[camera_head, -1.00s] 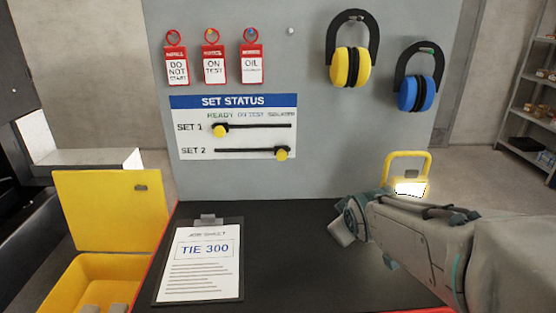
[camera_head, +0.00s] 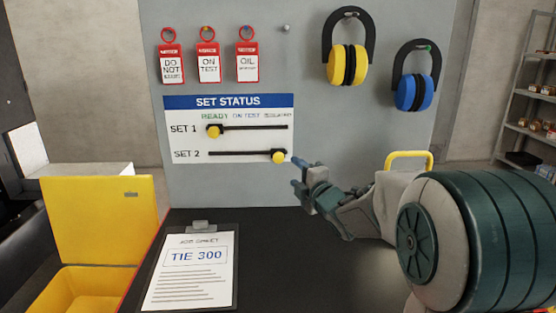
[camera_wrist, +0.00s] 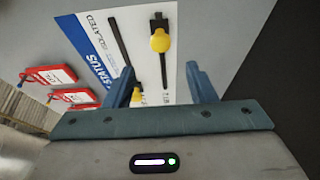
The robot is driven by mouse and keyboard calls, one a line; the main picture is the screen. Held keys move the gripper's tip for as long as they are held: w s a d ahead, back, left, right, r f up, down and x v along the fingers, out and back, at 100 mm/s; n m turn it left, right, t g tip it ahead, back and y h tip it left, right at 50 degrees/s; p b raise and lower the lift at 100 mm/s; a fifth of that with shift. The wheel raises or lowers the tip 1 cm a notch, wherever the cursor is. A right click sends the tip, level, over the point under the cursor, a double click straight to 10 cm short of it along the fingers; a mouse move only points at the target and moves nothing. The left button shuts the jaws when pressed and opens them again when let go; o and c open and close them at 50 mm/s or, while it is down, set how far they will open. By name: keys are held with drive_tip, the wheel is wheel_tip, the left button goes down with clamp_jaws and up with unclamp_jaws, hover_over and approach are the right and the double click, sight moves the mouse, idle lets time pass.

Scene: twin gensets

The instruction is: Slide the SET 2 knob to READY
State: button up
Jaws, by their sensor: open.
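The SET STATUS board (camera_head: 230,130) is on the grey panel, with READY at left, ON TEST in the middle and ISOLATED at right. The yellow SET 2 knob (camera_head: 278,157) is at the right end of the lower slot, under ISOLATED. The yellow SET 1 knob (camera_head: 213,132) is at the left end of the upper slot, under READY. My gripper (camera_head: 298,174) is open and empty, just right of and below the SET 2 knob. In the wrist view, the SET 2 knob (camera_wrist: 160,40) shows ahead between the spread fingers, apart from them. The SET 1 knob is partly hidden by a finger.
Three red tags (camera_head: 208,62) hang above the board. Yellow (camera_head: 347,65) and blue (camera_head: 413,91) ear defenders hang at right. A clipboard (camera_head: 190,270) lies on the dark bench top below, beside an open yellow box (camera_head: 100,215).

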sight(279, 159)
drive_tip(key=p+x, duration=0.1)
drive_tip(key=x, duration=1)
drive_tip(key=shift+w+a, duration=0.15)
drive_tip(key=shift+w, duration=0.25)
